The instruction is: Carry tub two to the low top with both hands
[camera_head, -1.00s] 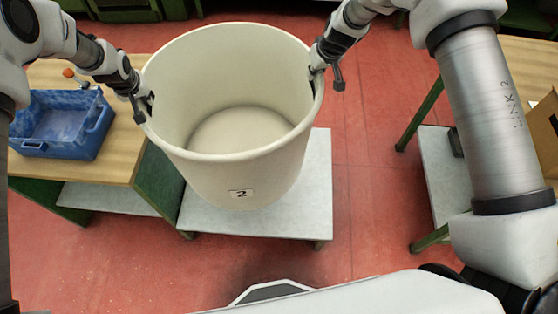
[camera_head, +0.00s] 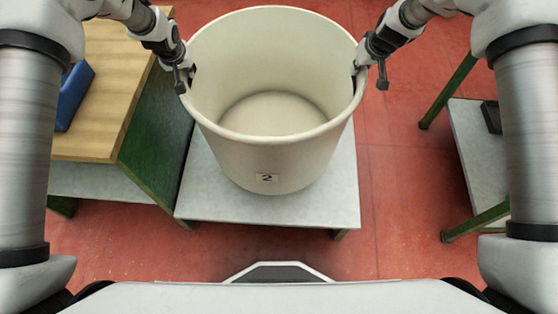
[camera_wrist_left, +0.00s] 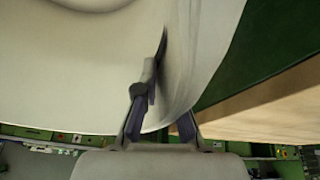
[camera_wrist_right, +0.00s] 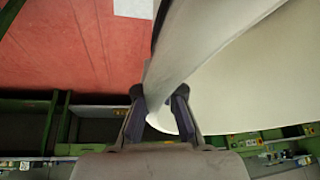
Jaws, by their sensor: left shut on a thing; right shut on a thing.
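Tub two (camera_head: 265,160) is a large cream tub with a label "2" on its near side, upright and empty. In the head view it is over the low top (camera_head: 210,200), a pale grey surface; I cannot tell whether its base touches it. My left gripper (camera_head: 186,80) is shut on the tub's left rim, and my right gripper (camera_head: 360,72) is shut on its right rim. The tub wall also shows between the fingers in the left wrist view (camera_wrist_left: 90,80) and the right wrist view (camera_wrist_right: 235,85).
A wooden bench (camera_head: 110,90) with green sides stands at the left, higher than the low top and close to it. A blue crate (camera_head: 74,95) is partly hidden on it. A green-legged stand (camera_head: 475,150) is at the right. Red floor (camera_head: 410,180) lies between.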

